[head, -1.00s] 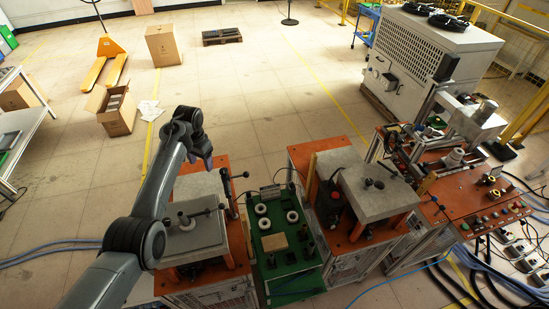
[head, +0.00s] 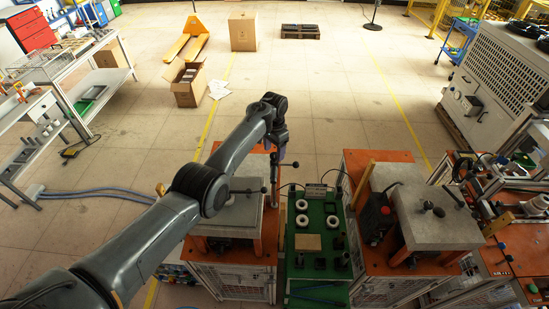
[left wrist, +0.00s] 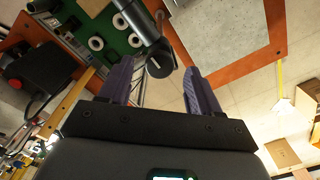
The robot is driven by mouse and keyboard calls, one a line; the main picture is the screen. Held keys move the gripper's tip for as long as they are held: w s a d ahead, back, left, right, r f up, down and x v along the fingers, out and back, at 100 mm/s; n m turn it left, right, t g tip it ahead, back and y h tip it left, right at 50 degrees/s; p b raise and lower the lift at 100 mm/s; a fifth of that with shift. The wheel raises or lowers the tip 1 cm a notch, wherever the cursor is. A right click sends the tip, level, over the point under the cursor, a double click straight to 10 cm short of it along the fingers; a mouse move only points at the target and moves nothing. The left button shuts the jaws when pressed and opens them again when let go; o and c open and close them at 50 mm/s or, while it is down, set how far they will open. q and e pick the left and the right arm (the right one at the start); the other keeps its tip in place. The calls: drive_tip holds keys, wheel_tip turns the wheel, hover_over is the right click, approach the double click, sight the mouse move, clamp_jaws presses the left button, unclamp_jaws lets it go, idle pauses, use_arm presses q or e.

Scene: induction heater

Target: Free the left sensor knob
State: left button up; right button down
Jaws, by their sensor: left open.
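The left heater stand carries a grey slab (head: 230,212) on an orange frame. A dark upright post (head: 274,182) stands at its right edge, with a black ball-ended lever (head: 293,166) at its top. My left gripper (head: 279,155) hangs close to the post top, pointing down. In the left wrist view, its purple fingers (left wrist: 158,70) are open, and a dark round-ended knob (left wrist: 160,62) on a grey cylinder shows between the fingertips. I cannot tell whether they touch it. My right gripper is not in view.
A green board (head: 302,268) with white rings stands right of the left stand. A second stand with a grey slab (head: 446,225) and a red-and-black box (head: 377,215) lies beyond it. Behind the stands is open floor with a carton (head: 186,88).

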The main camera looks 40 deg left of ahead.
use_arm(q)
drive_tip(key=shift+f+b, duration=0.45)
drive_tip(key=shift+f, duration=0.35)
drive_tip(key=c, duration=1)
drive_tip(key=shift+c, duration=0.2)
